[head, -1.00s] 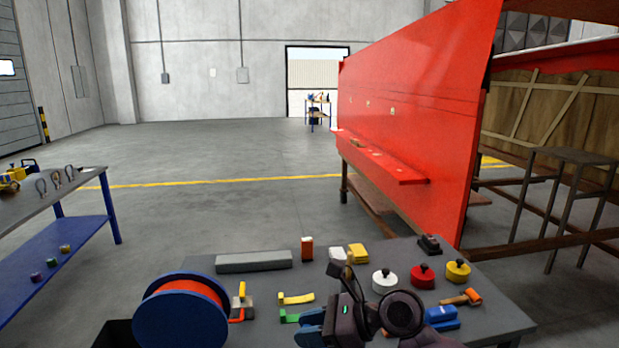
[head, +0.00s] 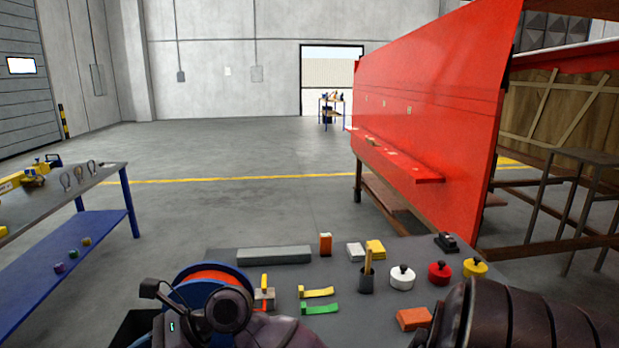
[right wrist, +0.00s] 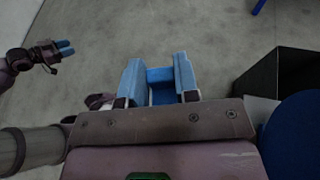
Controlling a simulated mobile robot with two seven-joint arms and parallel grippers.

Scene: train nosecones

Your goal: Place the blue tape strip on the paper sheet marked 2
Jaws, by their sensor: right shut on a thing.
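My right gripper (right wrist: 160,85) shows in the right wrist view with its light blue fingers shut on a darker blue piece, the blue tape strip (right wrist: 160,76). Grey floor lies below it. In the head view only the right wrist's housing shows, in front of the spool; its fingertips are out of frame. My left gripper (right wrist: 66,48) shows at the upper left of the right wrist view, away from the strip, its opening unclear. Small pale squares, perhaps paper sheets (head: 387,103), sit in a row on the red panel (head: 440,110); their numbers are unreadable.
The grey table (head: 330,270) holds yellow and green strips (head: 320,308), a grey bar, an orange block (head: 413,318) and several knobbed lids. The blue spool (right wrist: 300,130) and a black box (right wrist: 285,85) are beside my right gripper. A blue-legged bench (head: 75,200) stands left.

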